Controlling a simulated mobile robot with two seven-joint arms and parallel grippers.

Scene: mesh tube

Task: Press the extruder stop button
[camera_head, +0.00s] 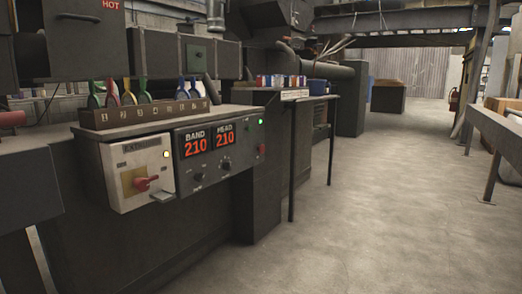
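The extruder's control panel (222,176) is on the front of the dark machine at left of centre. It has two red displays reading 210, labelled BAND and HEAD, with black knobs below. At its right end a small green light or button (260,121) sits above a small red button (262,148). No stop label is readable on the red one. To the left is a pale switch box (138,172) with a red rotary handle (145,183) on a yellow plate and a lit amber lamp. Neither of my grippers is in view.
A numbered wooden rack (143,115) with coloured-handled tools stands on the machine top. A small thin-legged table (310,97) with small containers stands right of the panel. A metal bench (497,133) is at far right. The concrete floor (380,215) between is clear.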

